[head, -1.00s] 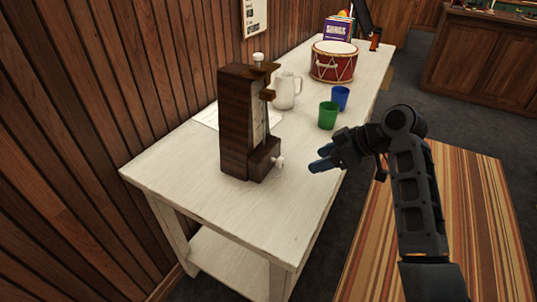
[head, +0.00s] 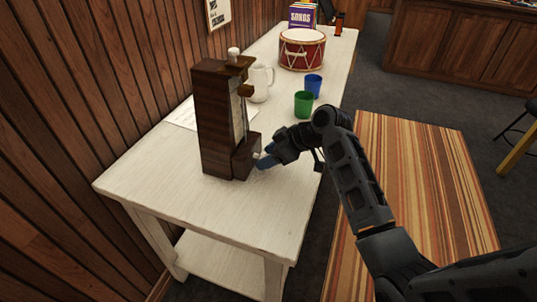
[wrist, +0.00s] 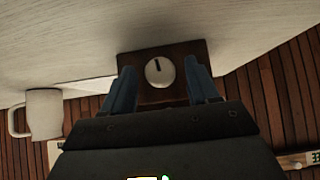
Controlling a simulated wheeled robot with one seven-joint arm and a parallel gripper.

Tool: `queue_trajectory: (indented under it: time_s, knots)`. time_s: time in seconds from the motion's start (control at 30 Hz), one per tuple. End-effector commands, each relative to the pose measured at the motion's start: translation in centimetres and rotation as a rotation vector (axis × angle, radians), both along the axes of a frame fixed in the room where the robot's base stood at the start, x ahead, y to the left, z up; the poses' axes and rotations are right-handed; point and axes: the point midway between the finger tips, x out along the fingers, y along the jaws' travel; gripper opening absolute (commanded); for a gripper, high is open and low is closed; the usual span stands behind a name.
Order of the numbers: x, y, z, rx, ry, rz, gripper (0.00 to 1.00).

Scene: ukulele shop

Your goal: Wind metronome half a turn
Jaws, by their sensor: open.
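The dark wooden metronome (head: 216,125) stands upright near the front of the white table. Its white winding knob (head: 257,155) sticks out low on the right side and is partly hidden by my fingers. My gripper (head: 266,160) is right at the knob. In the wrist view the knob (wrist: 160,72) is round with a dark mark near its top. My gripper (wrist: 164,88) is open there, one blue finger on each side of the knob, with gaps between.
On the white table (head: 170,205), a green cup (head: 303,104), a blue cup (head: 313,86), a white mug (head: 261,84) and a red drum (head: 302,49) stand behind the metronome. A paper sheet (head: 183,114) lies to its left. The table's front area is clear.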

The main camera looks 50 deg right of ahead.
Motion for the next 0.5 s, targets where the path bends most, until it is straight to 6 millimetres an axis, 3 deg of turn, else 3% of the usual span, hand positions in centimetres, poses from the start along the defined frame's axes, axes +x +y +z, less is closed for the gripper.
queue_trajectory:
  time_s: [0.27, 0.5]
  knots:
    - [0.13, 0.07, -0.16, -0.001, 0.001, 0.001, 0.59]
    - [0.13, 0.07, -0.16, -0.001, 0.001, 0.001, 0.37]
